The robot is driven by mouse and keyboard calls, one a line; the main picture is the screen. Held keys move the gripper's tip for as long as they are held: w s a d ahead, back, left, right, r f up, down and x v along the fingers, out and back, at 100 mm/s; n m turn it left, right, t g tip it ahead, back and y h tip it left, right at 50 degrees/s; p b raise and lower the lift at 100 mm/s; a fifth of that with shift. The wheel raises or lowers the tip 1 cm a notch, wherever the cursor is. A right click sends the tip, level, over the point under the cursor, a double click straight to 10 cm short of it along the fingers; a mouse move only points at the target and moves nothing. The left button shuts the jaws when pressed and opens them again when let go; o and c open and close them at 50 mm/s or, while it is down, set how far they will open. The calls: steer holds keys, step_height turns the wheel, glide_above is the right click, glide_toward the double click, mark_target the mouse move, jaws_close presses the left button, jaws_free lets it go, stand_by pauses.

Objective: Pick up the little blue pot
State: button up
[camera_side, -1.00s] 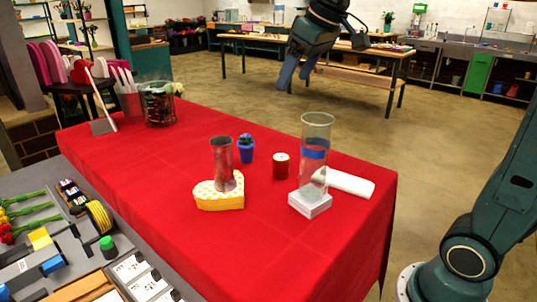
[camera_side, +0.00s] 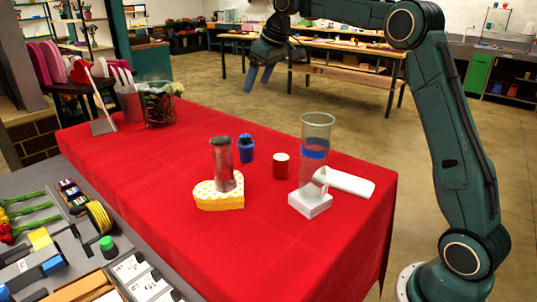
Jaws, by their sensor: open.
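The little blue pot (camera_side: 246,154) stands upright on the red-covered table, with a small dark green plant in it. It is just behind and to the right of a metal cup. My gripper (camera_side: 259,80) is in the air above and beyond the pot, in the upper middle of the side view. Its two blue fingers point down, apart, with nothing between them. It does not touch the pot.
A red candle (camera_side: 281,166) is right of the pot. The red cloth (camera_side: 150,165) is bare at left.

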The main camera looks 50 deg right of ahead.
steer(key=shift+w+d+f, duration=0.8)
steer(key=shift+w+f, duration=0.05)
steer(key=shift+f, duration=0.05)
glide_toward(249, 136)
steer(key=f, duration=0.1)
steer(key=shift+w+x, duration=0.15)
steer(key=shift+x, duration=2.1)
steer(key=shift+w+x, duration=0.15)
steer(key=shift+x, duration=2.1)
steer(key=shift+x, duration=2.5)
steer(key=shift+c, duration=0.4)
steer(key=shift+r, duration=0.1)
steer(key=c, duration=1.2)
